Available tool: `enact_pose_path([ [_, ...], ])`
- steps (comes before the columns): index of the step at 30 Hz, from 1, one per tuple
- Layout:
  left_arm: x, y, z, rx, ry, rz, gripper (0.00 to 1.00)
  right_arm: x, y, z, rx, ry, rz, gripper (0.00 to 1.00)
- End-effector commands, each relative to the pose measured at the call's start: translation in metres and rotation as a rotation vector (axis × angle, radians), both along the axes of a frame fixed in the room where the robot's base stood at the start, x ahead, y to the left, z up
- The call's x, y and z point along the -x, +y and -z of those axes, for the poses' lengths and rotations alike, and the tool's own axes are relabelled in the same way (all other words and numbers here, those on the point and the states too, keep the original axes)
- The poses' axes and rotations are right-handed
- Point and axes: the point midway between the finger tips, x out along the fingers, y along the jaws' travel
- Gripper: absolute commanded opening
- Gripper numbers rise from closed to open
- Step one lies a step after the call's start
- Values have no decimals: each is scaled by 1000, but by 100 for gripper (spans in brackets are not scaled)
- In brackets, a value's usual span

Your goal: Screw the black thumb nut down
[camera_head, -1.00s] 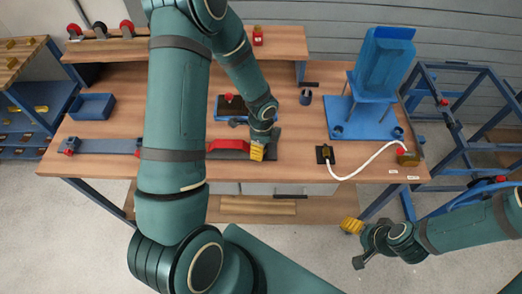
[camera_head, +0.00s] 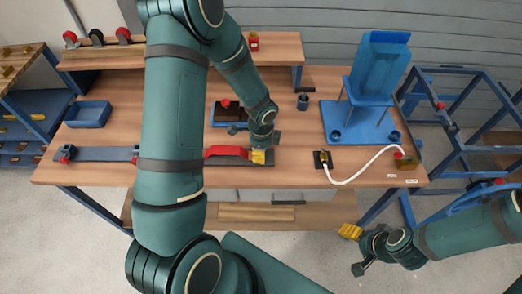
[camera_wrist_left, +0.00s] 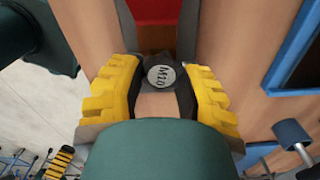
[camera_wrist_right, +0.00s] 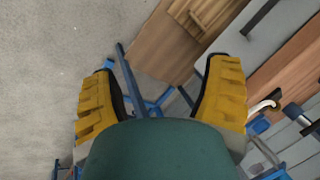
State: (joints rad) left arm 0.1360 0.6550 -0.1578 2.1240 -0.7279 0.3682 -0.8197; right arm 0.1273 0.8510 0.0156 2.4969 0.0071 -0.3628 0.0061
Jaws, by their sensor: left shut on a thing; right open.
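The black thumb nut (camera_wrist_left: 160,72), with a grey cap marked M20, sits at the end of a red part (camera_wrist_left: 155,10) in the left wrist view. My left gripper (camera_head: 262,157) is shut on the nut, with one yellow finger on each side of it. In the head view the nut is hidden by the gripper. The red part (camera_head: 226,151) lies on a dark strip just left of the gripper. My right gripper (camera_head: 350,231) is open and empty, in front of the table's front edge at the right.
A blue tray with dark content (camera_head: 226,114) lies behind the left gripper. A black block with a white cable (camera_head: 345,182) is to its right. A blue chair-like part (camera_head: 377,70) stands on a blue base (camera_head: 340,120). A blue bin (camera_head: 88,114) is at the left.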

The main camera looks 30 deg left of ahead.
Motion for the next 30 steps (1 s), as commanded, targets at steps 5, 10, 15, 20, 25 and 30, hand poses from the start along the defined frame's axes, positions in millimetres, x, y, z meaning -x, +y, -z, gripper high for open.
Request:
enact_pose_path([
  [5, 1, 3, -2, -2, 1, 129, 0, -2, 0, -9, 1, -4, 4, 77],
  [10, 2, 4, -4, -2, 1, 452, 0, -8, -1, -28, 4, -17, 13, 77],
  [15, 3, 6, -4, -3, -1, 739, 0, -12, -2, -45, 6, -28, 22, 77],
  [20, 4, 8, -4, -6, 1, 969, 0, -11, -3, -63, 2, -27, 20, 77],
  [25, 5, 10, -4, -8, 1, 1195, 0, -11, -4, -81, -2, -28, 19, 77],
  [30, 6, 11, -4, -7, 3, 1408, 0, -10, -5, -99, -5, -27, 18, 77],
])
